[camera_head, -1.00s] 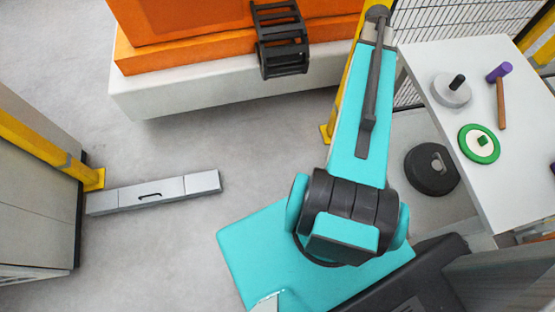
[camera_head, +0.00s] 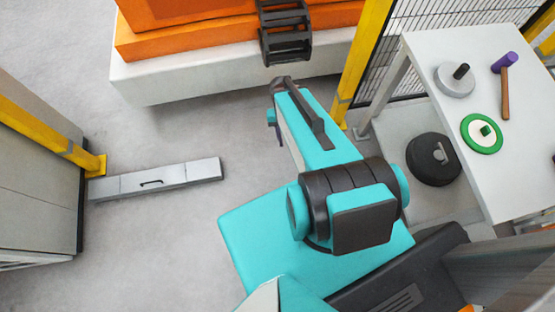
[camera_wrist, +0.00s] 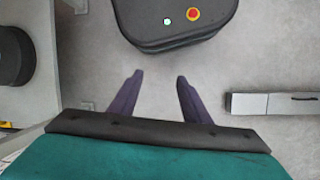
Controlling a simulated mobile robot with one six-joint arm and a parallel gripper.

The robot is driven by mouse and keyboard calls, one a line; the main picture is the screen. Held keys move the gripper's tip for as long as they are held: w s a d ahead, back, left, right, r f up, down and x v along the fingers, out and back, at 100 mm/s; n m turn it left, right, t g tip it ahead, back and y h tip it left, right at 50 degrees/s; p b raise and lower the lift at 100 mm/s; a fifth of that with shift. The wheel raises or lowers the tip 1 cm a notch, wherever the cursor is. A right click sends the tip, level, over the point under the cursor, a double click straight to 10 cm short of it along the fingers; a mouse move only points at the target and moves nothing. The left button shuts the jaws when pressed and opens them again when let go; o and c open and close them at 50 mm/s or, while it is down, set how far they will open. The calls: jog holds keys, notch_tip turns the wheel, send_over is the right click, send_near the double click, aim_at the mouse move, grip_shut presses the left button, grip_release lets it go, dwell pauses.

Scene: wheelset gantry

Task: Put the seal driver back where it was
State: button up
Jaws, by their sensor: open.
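My gripper (camera_wrist: 158,82) is open in the wrist view, with two dark purple fingers apart and nothing between them, above bare floor. In the head view it is mostly hidden by the arm. I cannot tell for sure which tool is the seal driver. My gripper is well left of the table.
A black disc with a grey knob (camera_head: 433,160) sits low beside the table. A long grey box (camera_head: 156,180) lies on the floor at left. Yellow posts and mesh fence (camera_head: 425,45) stand behind. An orange block (camera_head: 235,38) on a pale plinth is at the back.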

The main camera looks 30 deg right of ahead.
jog(key=s+a+f+n+g, duration=0.1)
jog(key=s+a+f+n, duration=0.4)
jog(key=s+a, duration=0.5)
jog(key=shift+s+a+f+g, duration=0.2)
jog(key=shift+s+g, duration=0.1)
jog(key=shift+s, duration=0.15)
jog(key=shift+f, duration=0.1)
jog(key=shift+f+b, duration=0.85)
jog(key=shift+b, duration=0.15)
